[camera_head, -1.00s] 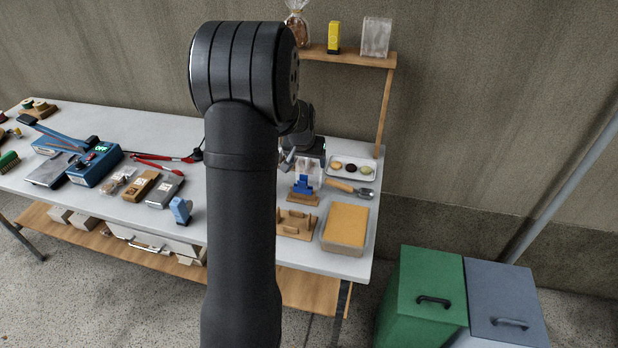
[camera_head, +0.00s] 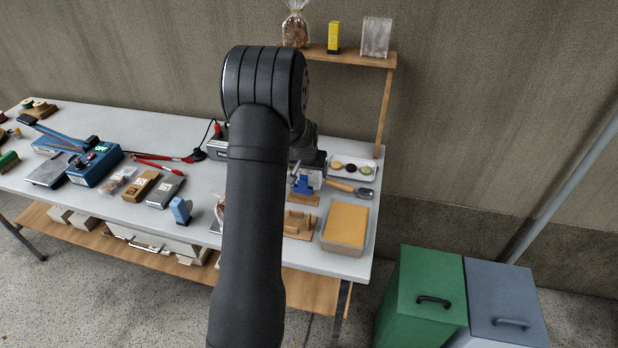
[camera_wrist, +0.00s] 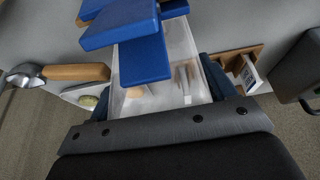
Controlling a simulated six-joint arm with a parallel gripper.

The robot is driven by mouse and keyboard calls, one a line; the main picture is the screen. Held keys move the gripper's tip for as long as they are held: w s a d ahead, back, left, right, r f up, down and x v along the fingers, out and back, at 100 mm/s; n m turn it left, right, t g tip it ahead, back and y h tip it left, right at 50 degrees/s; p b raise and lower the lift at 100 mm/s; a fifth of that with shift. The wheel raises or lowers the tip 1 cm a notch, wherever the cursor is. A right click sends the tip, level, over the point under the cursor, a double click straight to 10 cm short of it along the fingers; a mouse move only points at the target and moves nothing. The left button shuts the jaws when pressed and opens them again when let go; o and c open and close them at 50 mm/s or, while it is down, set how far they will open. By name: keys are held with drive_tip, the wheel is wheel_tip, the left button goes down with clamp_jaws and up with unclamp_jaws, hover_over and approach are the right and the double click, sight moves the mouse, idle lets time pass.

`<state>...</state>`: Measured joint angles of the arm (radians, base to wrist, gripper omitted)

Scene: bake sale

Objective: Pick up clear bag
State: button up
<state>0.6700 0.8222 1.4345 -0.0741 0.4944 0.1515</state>
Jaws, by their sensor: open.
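The clear bag (camera_head: 313,177) stands upright at a blue holder (camera_head: 299,185) on a wooden base on the table, right of my arm. In the wrist view the clear bag (camera_wrist: 182,72) is see-through and lies behind the blue holder's flat blocks (camera_wrist: 143,50). My gripper (camera_wrist: 155,88) is open, with its dark fingers on either side of the bag; I cannot tell whether they touch it. In the head view my gripper is just behind the bag, and its fingertips are largely hidden.
A wooden-handled scoop (camera_head: 350,187) and a tray of macarons (camera_head: 373,165) lie close to the bag. A shelf (camera_head: 350,56) with bags is above.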

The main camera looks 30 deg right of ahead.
drive_tip(key=c, duration=0.3)
drive_tip(key=shift+r, duration=0.1)
drive_tip(key=shift+r, duration=0.55)
wheel_tip(320, 180, up, 3)
drive_tip(key=shift+f, duration=0.1)
drive_tip(key=s+d+r, duration=0.4)
drive_tip(key=s+r, duration=0.3)
drive_tip(key=s, duration=0.4)
